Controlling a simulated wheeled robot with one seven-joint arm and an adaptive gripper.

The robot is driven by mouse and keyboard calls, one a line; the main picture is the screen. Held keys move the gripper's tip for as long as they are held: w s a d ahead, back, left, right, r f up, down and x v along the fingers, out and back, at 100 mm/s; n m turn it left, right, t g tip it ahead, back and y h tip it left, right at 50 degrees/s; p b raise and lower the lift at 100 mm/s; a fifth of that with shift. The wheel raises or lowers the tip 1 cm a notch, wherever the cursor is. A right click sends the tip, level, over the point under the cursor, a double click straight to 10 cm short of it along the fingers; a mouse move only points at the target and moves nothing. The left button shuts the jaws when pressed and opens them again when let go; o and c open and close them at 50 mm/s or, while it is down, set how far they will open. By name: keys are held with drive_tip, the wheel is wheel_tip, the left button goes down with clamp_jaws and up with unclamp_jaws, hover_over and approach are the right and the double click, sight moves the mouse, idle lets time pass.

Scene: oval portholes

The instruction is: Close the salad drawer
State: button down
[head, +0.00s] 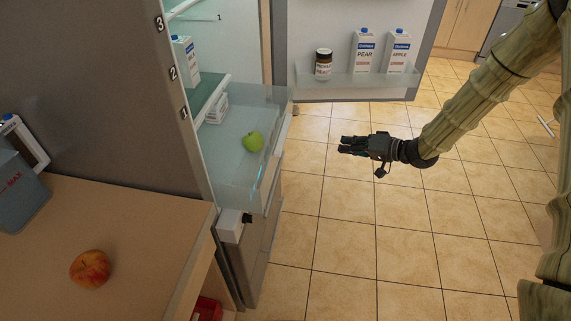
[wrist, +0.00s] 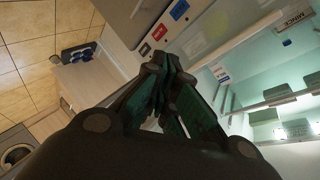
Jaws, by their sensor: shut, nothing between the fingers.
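The salad drawer (head: 236,178) is a clear bin low in the open fridge, and it sticks out past the fridge's front edge. A green apple (head: 253,141) lies in it. My gripper (head: 341,145) is to the right of the drawer in the head view, over the tiled floor and apart from the drawer. Its fingers point left, toward the fridge. In the wrist view my gripper (wrist: 165,72) has its fingers together with nothing between them. The drawer cannot be made out clearly in the wrist view.
The fridge door (head: 358,50) stands open behind, with a jar (head: 323,64) and two cartons (head: 397,52) on its shelf. A wooden counter (head: 130,225) with a peach-like fruit (head: 90,268) is at left. Tiled floor (head: 335,225) around my gripper is clear.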

drive_tip(key=s+a+m+g+y+b, duration=0.2)
drive_tip(key=s+a+g+y+b, duration=0.1)
drive_tip(key=s+a+g+y, duration=0.25)
drive_tip(key=a+t+p, duration=0.1)
drive_tip(key=a+p, duration=0.1)
drive_tip(key=a, duration=1.1)
drive_tip(key=shift+w+a+y, duration=0.25)
drive_tip(key=shift+a+y, duration=0.1)
drive_tip(key=shift+a, duration=0.05)
drive_tip(key=shift+a, duration=0.15)
